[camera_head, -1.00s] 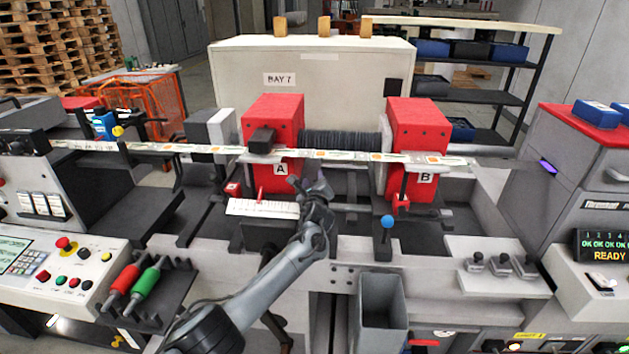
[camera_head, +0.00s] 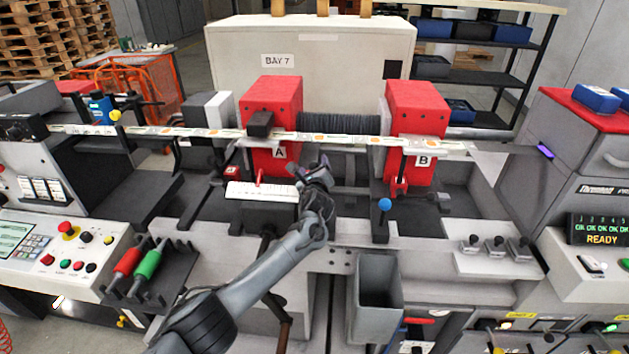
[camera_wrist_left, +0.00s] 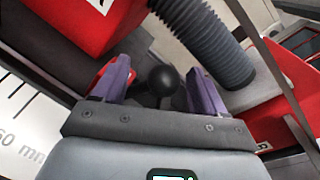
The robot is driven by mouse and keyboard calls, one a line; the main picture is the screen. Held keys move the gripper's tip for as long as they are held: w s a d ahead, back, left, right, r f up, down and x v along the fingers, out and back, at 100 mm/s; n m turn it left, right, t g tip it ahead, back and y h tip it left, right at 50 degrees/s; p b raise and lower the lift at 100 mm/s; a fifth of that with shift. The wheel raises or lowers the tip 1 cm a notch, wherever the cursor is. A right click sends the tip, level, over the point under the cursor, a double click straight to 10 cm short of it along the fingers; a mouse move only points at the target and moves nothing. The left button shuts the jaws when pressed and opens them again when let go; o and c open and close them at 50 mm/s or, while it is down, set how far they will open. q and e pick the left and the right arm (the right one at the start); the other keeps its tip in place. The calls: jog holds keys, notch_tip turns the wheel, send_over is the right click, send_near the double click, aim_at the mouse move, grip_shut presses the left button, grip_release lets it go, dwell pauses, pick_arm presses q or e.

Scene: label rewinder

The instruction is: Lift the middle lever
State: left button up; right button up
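My left gripper (camera_head: 308,172) is in front of the middle of the rewinder, between the red blocks A (camera_head: 272,105) and B (camera_head: 417,110). The left wrist view shows its two purple fingers (camera_wrist_left: 158,78) apart, with a round black knob (camera_wrist_left: 162,79) between them. The knob looks like the end of a lever and shows a gap to each finger. Whether it lies fully between the fingertips or a little beyond them I cannot tell. In the head view the arm hides it. A blue-ball lever (camera_head: 384,205) stands to the right. My right gripper is not in view.
A white ruler plate (camera_head: 262,192) and small red lever (camera_head: 259,178) lie left of the gripper. A dark ribbed roller (camera_head: 340,123) and a label web (camera_head: 335,139) run behind it. Three small black levers (camera_head: 497,245) sit on a right panel. A grey bin (camera_head: 380,285) stands in front.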

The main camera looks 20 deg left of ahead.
pick_arm(q)
jog(key=p+v, duration=0.2)
jog(key=v, duration=0.7)
jog(key=shift+s+f, duration=0.1)
jog(key=shift+s, duration=0.05)
